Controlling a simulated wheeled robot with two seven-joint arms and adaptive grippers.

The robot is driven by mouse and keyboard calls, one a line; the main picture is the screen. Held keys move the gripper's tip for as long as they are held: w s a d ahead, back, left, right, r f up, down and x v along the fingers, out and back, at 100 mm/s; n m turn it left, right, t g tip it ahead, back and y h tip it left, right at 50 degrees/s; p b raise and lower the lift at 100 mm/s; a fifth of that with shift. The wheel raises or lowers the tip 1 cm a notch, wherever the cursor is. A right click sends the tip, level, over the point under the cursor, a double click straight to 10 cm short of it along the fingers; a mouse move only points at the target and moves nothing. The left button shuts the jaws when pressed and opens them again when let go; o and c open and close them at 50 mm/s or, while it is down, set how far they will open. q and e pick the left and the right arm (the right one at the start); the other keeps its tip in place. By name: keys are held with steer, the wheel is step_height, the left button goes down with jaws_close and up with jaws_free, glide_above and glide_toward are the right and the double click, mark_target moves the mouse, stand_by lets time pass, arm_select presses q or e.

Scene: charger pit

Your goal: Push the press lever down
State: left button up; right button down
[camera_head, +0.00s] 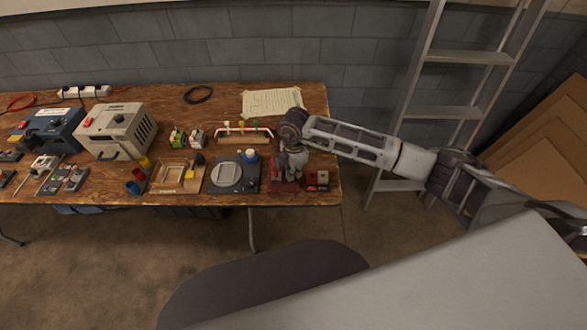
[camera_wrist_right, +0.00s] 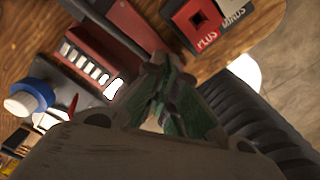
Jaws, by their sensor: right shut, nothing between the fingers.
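The press, a red device (camera_head: 276,186), stands near the table's right front corner, mostly hidden under my right gripper (camera_head: 294,173). I cannot clearly tell which part is the lever. My right gripper (camera_wrist_right: 160,68) is shut and empty, with its green-padded fingertips together. It points down just beside the red body; whether it touches is unclear. My left gripper is out of view.
A red block marked PLUS (camera_wrist_right: 190,22) and a MINUS block sit close to the right. A dark plate with a round pad (camera_head: 226,174) and a blue-and-white knob (camera_wrist_right: 30,97) are at the left. The table's front and right edges are near.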

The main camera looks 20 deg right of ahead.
steer(key=shift+s+f+b, duration=0.1)
steer(key=shift+f+b, duration=0.2)
steer(key=shift+f, duration=0.25)
steer(key=shift+r, duration=0.1)
stand_by(0.3)
step_height(320, 180, up, 8)
steer(key=p, duration=0.5)
steer(key=shift+r+p, duration=0.15)
steer(key=shift+p, duration=0.25)
stand_by(0.8)
steer(key=shift+a, duration=0.1)
stand_by(0.4)
